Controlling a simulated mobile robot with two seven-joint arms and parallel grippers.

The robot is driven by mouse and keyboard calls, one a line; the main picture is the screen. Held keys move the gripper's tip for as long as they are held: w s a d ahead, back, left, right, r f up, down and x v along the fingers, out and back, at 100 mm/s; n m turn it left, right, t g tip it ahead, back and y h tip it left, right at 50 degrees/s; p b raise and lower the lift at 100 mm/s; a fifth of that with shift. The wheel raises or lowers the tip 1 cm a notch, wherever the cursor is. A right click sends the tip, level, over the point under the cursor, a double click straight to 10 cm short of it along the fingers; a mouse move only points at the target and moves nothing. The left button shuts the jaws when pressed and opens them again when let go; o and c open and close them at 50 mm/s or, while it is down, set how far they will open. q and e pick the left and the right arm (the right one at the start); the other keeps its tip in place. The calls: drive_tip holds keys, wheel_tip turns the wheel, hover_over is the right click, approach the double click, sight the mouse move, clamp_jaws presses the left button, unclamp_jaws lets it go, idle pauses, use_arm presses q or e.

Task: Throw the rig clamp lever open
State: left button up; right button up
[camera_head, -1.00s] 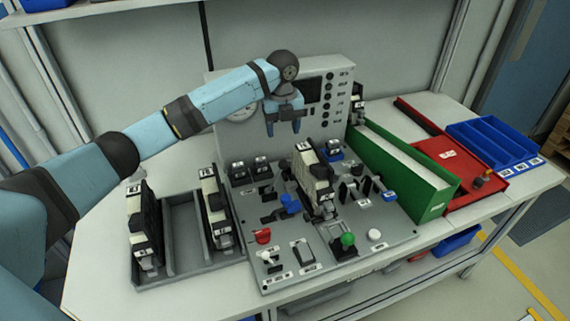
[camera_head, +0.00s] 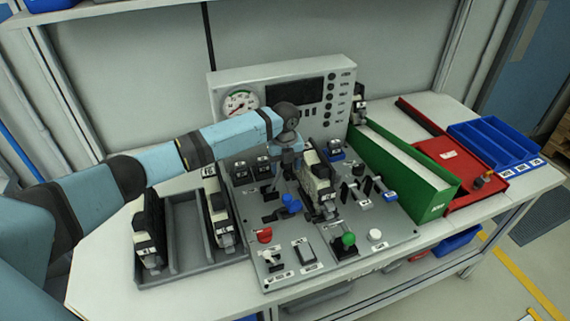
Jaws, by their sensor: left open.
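The grey control panel (camera_head: 277,240) carries several levers and switches. A lever with a blue handle (camera_head: 290,203) stands left of the black and white module (camera_head: 318,184) seated on the panel. A green-knobbed lever (camera_head: 348,239) stands at the panel's front. The labels are too small to tell which lever is the rig clamp. My left gripper (camera_head: 287,172) is open and empty, pointing down over the back of the panel, just left of the module and behind the blue handle. Its fingertips are small and partly blend with the panel, so I cannot tell if they touch anything. My right gripper is not in view.
An upright gauge and display box (camera_head: 300,93) stands behind the panel. A grey rack (camera_head: 184,232) with black modules is at the left. A green box (camera_head: 437,203), a red tray (camera_head: 455,168) and a blue bin (camera_head: 492,140) fill the right side.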

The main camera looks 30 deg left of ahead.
use_arm(q)
clamp_jaws()
drive_tip(key=shift+s+r, duration=0.1)
drive_tip(key=shift+s+a+r+t+h+p, duration=0.4)
drive_tip(key=shift+s+a+t+h+p, duration=0.3)
drive_tip(key=shift+p, duration=0.2)
drive_tip(key=s+a+f+t+h+p, duration=0.1)
drive_tip(key=s+a+p, duration=0.2)
drive_tip(key=s+a, duration=0.2)
drive_tip(key=shift+s+a+f+t+p, duration=0.15)
drive_tip(key=shift+s+a+t+p, duration=0.2)
drive_tip(key=shift+s, duration=0.35)
drive_tip(key=shift+f, duration=0.1)
